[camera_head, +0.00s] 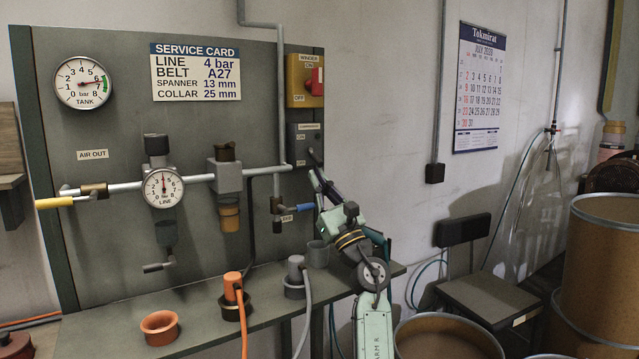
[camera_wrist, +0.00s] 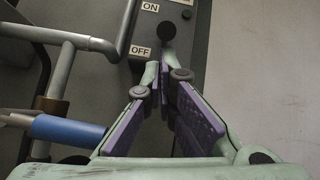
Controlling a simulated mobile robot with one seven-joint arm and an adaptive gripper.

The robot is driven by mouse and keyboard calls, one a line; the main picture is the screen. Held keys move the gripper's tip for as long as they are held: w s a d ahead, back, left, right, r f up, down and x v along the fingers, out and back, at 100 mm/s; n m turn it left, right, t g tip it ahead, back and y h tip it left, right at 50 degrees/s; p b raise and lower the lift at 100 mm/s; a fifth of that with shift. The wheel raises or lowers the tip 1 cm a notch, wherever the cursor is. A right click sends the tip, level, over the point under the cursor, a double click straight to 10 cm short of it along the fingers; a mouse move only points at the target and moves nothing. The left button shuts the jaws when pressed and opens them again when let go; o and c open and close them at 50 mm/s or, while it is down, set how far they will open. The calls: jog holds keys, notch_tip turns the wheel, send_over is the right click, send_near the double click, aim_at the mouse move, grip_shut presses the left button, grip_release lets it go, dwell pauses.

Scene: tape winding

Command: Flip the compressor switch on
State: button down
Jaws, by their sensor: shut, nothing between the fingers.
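The compressor switch box (camera_head: 305,134) is a grey box with a label and ON and OFF marks, below the yellow winder switch. Its dark lever (camera_head: 315,156) sticks out toward me. In the wrist view its round black knob (camera_wrist: 166,31) shows right of the labels, at a height between ON and OFF; I cannot tell which way it is set. My gripper (camera_head: 317,176) is just below the lever. In the wrist view my gripper (camera_wrist: 165,72) is shut and empty, its purple-padded fingers meeting at the tips close below the knob; contact is unclear.
The yellow winder box (camera_head: 304,80) with a red handle is directly above. A grey pipe (camera_head: 278,95) runs down left of the switch. A blue-handled valve (camera_head: 298,207) sits below left. The bench (camera_head: 205,316) holds several cups.

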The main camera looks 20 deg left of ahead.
jog(key=shift+s+d+r, duration=0.3)
jog(key=shift+d, duration=0.1)
dwell(0.5)
notch_tip(320, 180, up, 6)
jog(key=s+d, duration=0.1)
jog(key=d, duration=0.1)
jog(key=shift+s+d+b, duration=0.15)
jog(key=shift+s+b, duration=0.25)
dwell(0.5)
jog(key=shift+r, duration=0.1)
jog(key=shift+d, duration=0.1)
dwell(0.5)
